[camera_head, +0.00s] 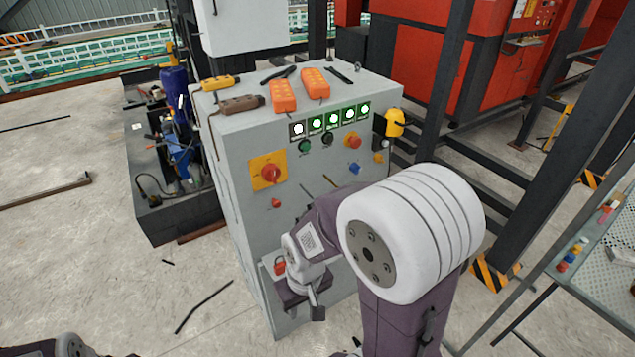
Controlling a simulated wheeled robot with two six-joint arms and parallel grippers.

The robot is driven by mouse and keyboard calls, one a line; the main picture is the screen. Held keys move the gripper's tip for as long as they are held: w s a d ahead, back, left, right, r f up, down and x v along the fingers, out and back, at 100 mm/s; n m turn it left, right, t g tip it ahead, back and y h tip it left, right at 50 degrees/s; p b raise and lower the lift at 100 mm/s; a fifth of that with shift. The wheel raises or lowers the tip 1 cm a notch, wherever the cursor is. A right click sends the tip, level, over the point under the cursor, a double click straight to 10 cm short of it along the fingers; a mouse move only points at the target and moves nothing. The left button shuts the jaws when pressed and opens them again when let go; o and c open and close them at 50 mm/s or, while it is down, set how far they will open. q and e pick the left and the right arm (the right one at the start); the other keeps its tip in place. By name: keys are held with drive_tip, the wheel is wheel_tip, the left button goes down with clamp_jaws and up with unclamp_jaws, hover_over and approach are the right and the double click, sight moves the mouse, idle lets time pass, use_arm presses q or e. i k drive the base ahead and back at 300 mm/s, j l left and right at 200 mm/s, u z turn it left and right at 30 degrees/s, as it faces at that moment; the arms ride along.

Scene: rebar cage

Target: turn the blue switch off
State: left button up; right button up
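The grey control cabinet (235,160) stands in the middle of the head view. A small blue switch (354,169) sits on its front panel, right of centre, below an orange-red knob (352,141). The switch is too small to tell its position. My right arm comes up from the bottom and partly hides the lower front of the cabinet. My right gripper (303,301) is low in front of the cabinet, below and left of the blue switch and apart from it. Its fingers are too unclear to tell open from shut. My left gripper is not visible.
A red rotary switch on a yellow plate (269,171) and a row of lit indicators (332,120) share the panel. Orange pendants (283,96) lie on top. A yellow lamp (395,122) is at the right edge. A dark steel post (436,95) stands to the right.

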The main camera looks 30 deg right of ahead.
sight(355, 169)
drive_tip(key=z, duration=1.5)
